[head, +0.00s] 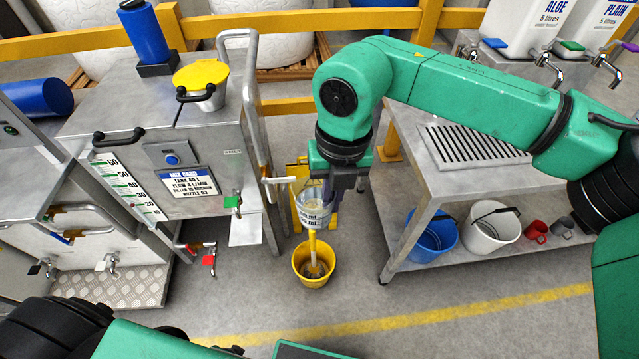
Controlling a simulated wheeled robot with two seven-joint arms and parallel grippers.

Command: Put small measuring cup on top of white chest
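My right gripper (337,178) points down in the middle of the view. A clear measuring cup (314,212) with printed markings sits upright at its fingers. The gripper looks shut on the cup's upper edge, though its body partly hides the contact. I see no support directly under the cup, which appears in front of a yellow stand. I cannot make out a white chest. My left gripper is out of view; only dark and green parts of my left arm show at the bottom left.
A yellow bucket (314,262) with a stick in it stands on the floor below the cup. A steel tank cabinet (205,140) with a yellow-lidded pot (203,82) is at left. A steel bench (445,178) at right has buckets and mugs on its lower shelf.

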